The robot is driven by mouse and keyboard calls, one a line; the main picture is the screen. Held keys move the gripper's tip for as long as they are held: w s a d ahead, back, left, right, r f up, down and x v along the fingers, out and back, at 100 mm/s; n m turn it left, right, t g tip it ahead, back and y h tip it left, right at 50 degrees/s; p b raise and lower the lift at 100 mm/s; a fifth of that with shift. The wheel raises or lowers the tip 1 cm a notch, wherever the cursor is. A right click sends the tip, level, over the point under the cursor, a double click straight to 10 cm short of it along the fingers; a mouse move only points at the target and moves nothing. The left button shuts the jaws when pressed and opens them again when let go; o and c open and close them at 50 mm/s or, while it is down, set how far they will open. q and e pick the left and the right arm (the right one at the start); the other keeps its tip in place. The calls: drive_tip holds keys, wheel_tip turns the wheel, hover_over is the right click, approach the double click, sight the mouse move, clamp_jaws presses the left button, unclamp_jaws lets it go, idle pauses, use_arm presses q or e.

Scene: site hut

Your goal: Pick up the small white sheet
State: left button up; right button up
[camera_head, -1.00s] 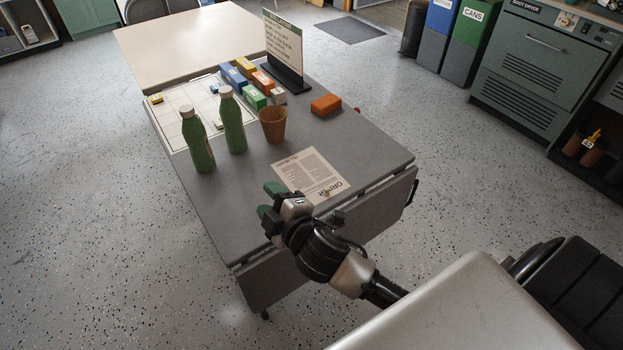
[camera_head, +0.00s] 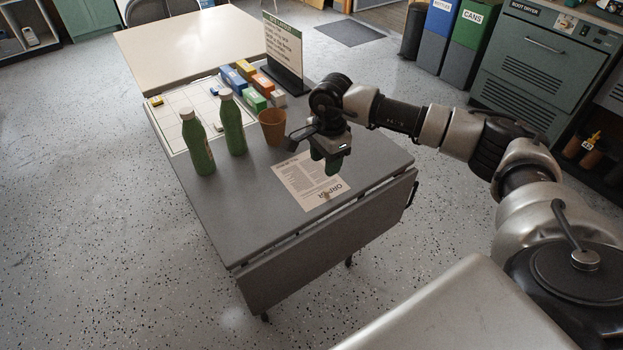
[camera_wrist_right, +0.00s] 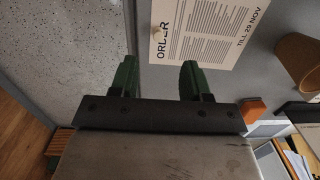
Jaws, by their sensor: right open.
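The small white sheet (camera_head: 300,182), printed with text and the word "ORDER", lies flat on the grey table (camera_head: 255,210) near its front edge. It also shows at the top of the right wrist view (camera_wrist_right: 212,30). A tiny tan spot or object sits by its heading; I cannot tell which. My right gripper (camera_head: 333,166) is open and empty, its green fingers pointing down above the far right part of the sheet, covering some of it in the head view. In the wrist view the gripper (camera_wrist_right: 156,78) has a clear gap between its fingers. My left gripper is out of view.
A brown cup (camera_head: 272,127) stands just behind the sheet, with two green bottles (camera_head: 197,145) to its left. Coloured blocks (camera_head: 245,80) and a sign (camera_head: 284,55) stand farther back. An orange block (camera_wrist_right: 254,110) shows in the wrist view. The table's front left is clear.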

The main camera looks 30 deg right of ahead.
hover_over(326, 190)
drive_tip(key=f, duration=0.4)
drive_tip(key=shift+d+f, duration=0.15)
drive_tip(key=shift+d, duration=0.05)
drive_tip(key=shift+a+f+p, duration=0.15)
drive_tip(key=shift+f+p, duration=0.4)
drive_tip(key=shift+f, duration=2.55)
drive_tip(key=shift+c, duration=0.5)
clamp_jaws()
drive_tip(key=shift+r, duration=0.1)
